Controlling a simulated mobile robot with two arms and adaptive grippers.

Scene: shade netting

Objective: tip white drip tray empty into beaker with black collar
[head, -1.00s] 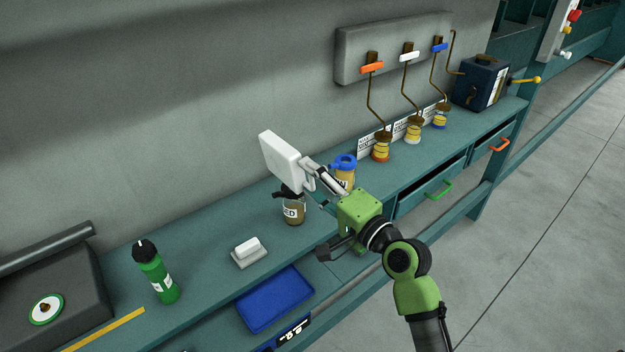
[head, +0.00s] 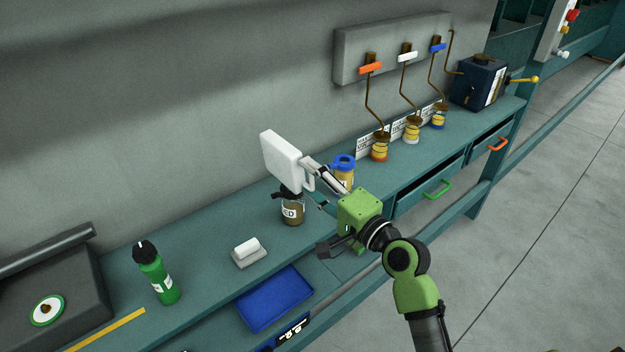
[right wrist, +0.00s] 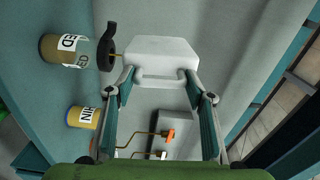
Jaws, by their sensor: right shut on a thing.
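The white drip tray (head: 281,157) is held on edge, steeply tilted, above the beaker with the black collar (head: 292,212). My right gripper (head: 316,174) is shut on the tray's handle; in the right wrist view the fingers (right wrist: 165,82) reach to the handle of the tray (right wrist: 160,53). The beaker stands upright on the bench, with brown contents and a label ending in "ED". It also shows in the right wrist view (right wrist: 62,47), where a thin brown streak runs between the tray's edge and the collar. The tray's inside is hidden. My left gripper is out of view.
A blue-topped jar (head: 344,168) stands close right of the beaker. A white block on a pad (head: 249,252), a green bottle (head: 157,273) and a blue tray (head: 274,298) are to the left and front. Taps with coloured handles (head: 407,56) hang over several jars at the back right.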

